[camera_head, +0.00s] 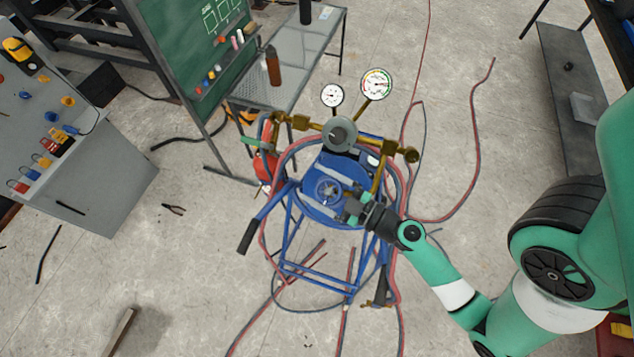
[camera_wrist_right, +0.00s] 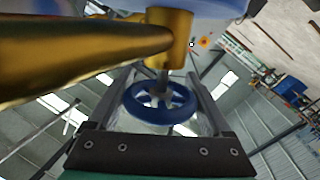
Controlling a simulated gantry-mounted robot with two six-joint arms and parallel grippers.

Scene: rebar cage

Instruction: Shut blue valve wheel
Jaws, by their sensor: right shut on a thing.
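The blue valve wheel (camera_head: 328,190) shows in the head view over the blue top of the cart. In the wrist view the spoked blue wheel (camera_wrist_right: 160,114) sits on a stem below a brass valve body (camera_wrist_right: 169,38). My right gripper (camera_head: 325,195) reaches in from the right with one finger on each side of the wheel. The same right gripper (camera_wrist_right: 165,90) in the wrist view has its fingers along both sides of the wheel's rim, and it is shut on the wheel. My left gripper is not in view.
A blue cart (camera_head: 287,240) carries brass fittings, two gauges (camera_head: 376,84) and red and dark hoses. A green board (camera_head: 195,45) and a metal table (camera_head: 297,65) stand behind it. A grey panel (camera_head: 75,150) is at left. Floor in front is partly clear.

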